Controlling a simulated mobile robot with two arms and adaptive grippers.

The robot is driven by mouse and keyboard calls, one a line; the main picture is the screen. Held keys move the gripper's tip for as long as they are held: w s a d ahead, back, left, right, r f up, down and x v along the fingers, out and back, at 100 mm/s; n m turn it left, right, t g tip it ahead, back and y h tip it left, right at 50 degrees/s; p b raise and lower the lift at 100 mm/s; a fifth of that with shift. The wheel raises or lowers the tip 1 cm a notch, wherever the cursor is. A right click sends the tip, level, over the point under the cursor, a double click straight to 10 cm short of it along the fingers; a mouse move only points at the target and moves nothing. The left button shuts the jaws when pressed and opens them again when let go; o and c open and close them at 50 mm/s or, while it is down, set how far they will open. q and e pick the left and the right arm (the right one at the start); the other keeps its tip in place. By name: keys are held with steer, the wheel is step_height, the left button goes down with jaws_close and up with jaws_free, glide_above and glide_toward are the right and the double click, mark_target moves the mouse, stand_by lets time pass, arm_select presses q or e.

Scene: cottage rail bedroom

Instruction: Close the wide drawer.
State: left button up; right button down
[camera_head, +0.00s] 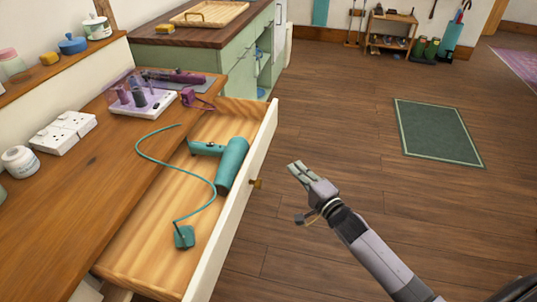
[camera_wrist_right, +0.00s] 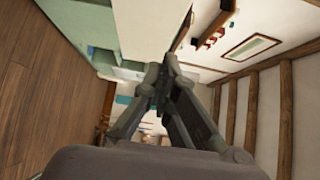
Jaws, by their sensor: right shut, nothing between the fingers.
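The wide drawer (camera_head: 236,203) stands pulled out from under the wooden top in the head view. Its front is cream with a small brown knob (camera_head: 256,183). A teal hair dryer (camera_head: 231,163) with a cord and plug (camera_head: 184,237) lies inside it. My right gripper (camera_head: 295,170) is shut and empty, to the right of the drawer front, apart from it in the picture. In the right wrist view its fingers (camera_wrist_right: 168,75) meet, and the drawer does not clearly show. My left gripper is not in view.
The wooden top (camera_head: 95,165) carries a white socket block (camera_head: 63,133), a white jar (camera_head: 20,161) and a tray of purple-grey pieces (camera_head: 142,107). A green cabinet (camera_head: 236,65) stands beyond. The floor (camera_head: 330,110) right of the drawer is open, with a green mat (camera_head: 438,132).

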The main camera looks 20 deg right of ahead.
steer(key=b, duration=0.1)
glide_toward(262, 144)
steer(key=w+d, duration=0.2)
steer(key=d, duration=0.1)
arm_select(q)
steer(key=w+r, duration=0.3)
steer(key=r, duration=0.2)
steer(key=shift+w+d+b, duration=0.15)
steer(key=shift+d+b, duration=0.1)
steer(key=shift+b, duration=0.05)
arm_select(e)
steer(key=shift+w+a, duration=0.7)
steer(key=shift+a, duration=0.25)
steer(key=shift+w+a, duration=0.65)
steer(key=shift+a, duration=0.3)
steer(key=shift+a, duration=0.1)
